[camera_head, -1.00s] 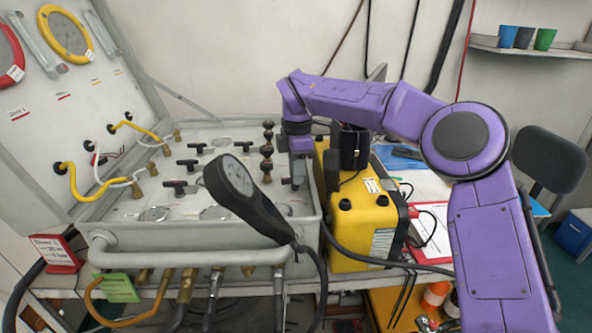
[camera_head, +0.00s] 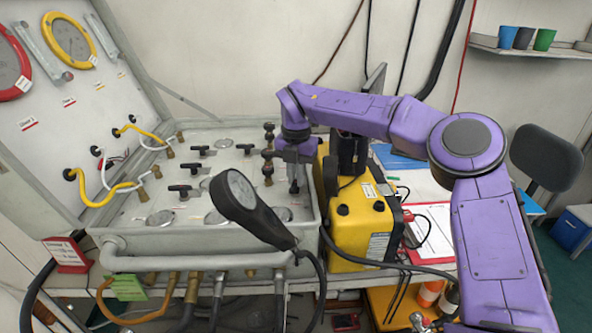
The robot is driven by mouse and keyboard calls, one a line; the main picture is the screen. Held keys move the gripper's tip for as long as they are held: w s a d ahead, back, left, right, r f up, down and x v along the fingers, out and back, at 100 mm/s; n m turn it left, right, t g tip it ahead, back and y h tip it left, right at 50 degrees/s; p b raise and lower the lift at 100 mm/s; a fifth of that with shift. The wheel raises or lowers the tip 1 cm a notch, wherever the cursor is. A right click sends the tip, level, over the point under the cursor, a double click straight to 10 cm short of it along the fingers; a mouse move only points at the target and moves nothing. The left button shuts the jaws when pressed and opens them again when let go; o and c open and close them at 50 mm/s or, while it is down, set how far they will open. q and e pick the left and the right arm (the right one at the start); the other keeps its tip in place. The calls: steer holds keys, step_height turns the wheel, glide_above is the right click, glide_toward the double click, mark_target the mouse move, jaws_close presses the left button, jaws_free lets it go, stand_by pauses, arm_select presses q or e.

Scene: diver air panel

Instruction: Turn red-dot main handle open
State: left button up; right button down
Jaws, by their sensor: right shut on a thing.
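The air panel (camera_head: 135,205) is a grey box with several black T-shaped handles, such as one at the front (camera_head: 184,191), and a column of dark knobs (camera_head: 268,152) near its right edge. My right gripper (camera_head: 294,184) points down at the panel's right edge, just right of that column. It is shut on a handle there, mostly hidden by the gripper. I cannot make out a red dot or the handle's angle. My left gripper is not in view.
A black handheld gauge (camera_head: 245,200) with a hose stands in front of the panel. A yellow case (camera_head: 355,225) stands close on the right. The raised lid (camera_head: 75,110) carries dials and yellow hoses. Pipes (camera_head: 190,262) run along the front.

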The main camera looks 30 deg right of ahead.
steer(key=shift+w+r+n+p, duration=0.15)
steer(key=shift+n+p, duration=0.9)
steer(key=shift+n, duration=1.05)
steer(key=c, duration=1.2)
jaws_free()
steer(key=shift+o, duration=0.4)
step_height(320, 180, up, 10)
steer(key=shift+r+b, duration=0.2)
steer(key=shift+b, duration=0.15)
